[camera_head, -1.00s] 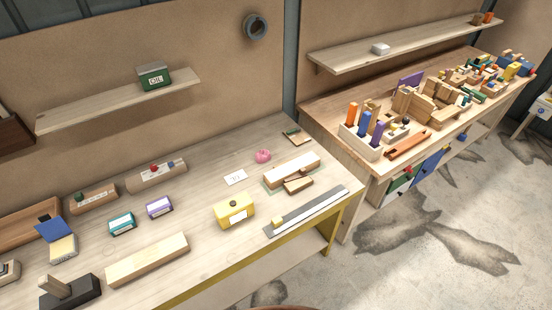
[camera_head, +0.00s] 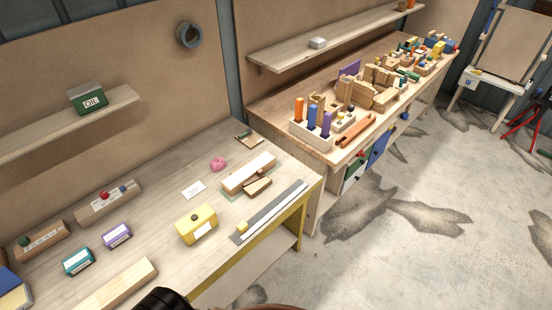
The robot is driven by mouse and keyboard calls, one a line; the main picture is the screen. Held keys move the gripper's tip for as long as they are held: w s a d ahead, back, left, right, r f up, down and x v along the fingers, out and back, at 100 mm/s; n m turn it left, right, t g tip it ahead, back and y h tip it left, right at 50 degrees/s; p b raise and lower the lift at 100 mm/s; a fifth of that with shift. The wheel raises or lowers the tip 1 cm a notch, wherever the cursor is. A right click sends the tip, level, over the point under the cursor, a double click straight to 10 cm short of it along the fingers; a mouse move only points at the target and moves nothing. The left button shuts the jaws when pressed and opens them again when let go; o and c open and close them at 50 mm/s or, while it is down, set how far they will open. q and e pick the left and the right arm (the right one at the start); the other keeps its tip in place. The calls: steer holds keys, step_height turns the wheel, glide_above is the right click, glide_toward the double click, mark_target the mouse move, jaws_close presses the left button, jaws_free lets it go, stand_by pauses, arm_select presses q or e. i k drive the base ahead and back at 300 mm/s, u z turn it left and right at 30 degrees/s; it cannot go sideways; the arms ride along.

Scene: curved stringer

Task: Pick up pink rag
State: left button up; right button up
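The pink rag (camera_head: 218,164) is a small crumpled lump on the light wooden workbench (camera_head: 158,192), toward its back right part. It lies behind a white paper card (camera_head: 193,190) and left of a long wooden block. Nothing covers it. A dark rounded part at the bottom edge of the view looks like a piece of my own arm. Neither gripper's fingers are in view, and nothing of mine is near the rag.
A yellow box (camera_head: 196,224), a wooden block (camera_head: 248,173), a brown block (camera_head: 257,187) and a grey ruler-like strip (camera_head: 270,212) lie around the rag. A shelf with a green oil tin (camera_head: 88,98) hangs above left. A second bench (camera_head: 285,116) stands right. The floor at right is open.

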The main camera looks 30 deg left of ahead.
mark_target(218, 164)
steer(key=z, duration=0.3)
steer(key=i, duration=3.8)
steer(key=u, duration=4.2)
